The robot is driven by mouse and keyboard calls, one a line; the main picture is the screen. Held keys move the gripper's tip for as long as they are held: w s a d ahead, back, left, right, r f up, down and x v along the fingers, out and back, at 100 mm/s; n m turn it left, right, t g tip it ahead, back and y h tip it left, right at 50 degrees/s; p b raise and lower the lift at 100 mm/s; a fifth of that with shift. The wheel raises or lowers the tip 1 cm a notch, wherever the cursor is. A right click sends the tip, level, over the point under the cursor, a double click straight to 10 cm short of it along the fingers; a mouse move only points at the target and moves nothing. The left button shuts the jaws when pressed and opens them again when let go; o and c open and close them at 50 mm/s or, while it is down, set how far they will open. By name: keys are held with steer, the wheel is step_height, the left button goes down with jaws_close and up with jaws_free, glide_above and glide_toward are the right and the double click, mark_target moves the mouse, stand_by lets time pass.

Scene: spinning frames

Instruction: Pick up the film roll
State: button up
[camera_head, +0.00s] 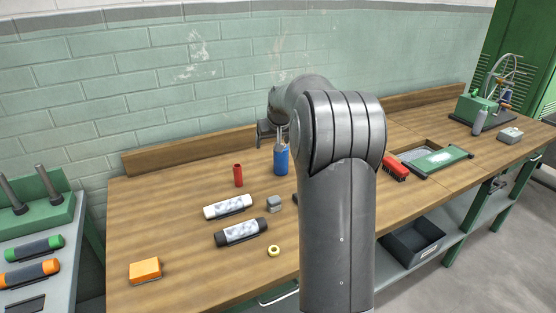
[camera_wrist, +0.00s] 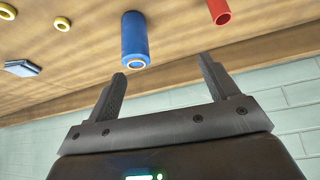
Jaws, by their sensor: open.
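A blue upright cylinder (camera_head: 281,162) stands on the bench, just left of my arm. In the wrist view (camera_wrist: 133,36) it has a pale ring with a hole at its end, so it looks most like the film roll; no label shows. My gripper (camera_head: 269,132) hangs near the cylinder's top by the back wall, partly hidden by my arm. In the wrist view its two dark fingers (camera_wrist: 162,72) are spread apart with nothing between them. The cylinder lies beyond the fingertips in that view, apparently apart from them.
A red hollow cylinder (camera_head: 238,175) stands left of the blue one. A red brush (camera_head: 395,169) is right of my arm.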

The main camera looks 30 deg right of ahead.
glide_toward(281, 156)
steer(key=w+f, duration=0.2)
steer(key=shift+d+r+x, duration=0.1)
steer(key=shift+d+x, duration=0.15)
steer(key=shift+x, duration=1.5)
steer(key=shift+d+r+x, duration=0.1)
steer(key=shift+d+x, duration=0.15)
steer(key=shift+x, duration=1.55)
steer(key=shift+d+x, duration=0.2)
steer(key=shift+x, duration=1.55)
steer(key=shift+w, duration=0.2)
steer(key=shift+c, duration=0.3)
steer(key=c, duration=1.2)
steer(key=shift+r, duration=0.1)
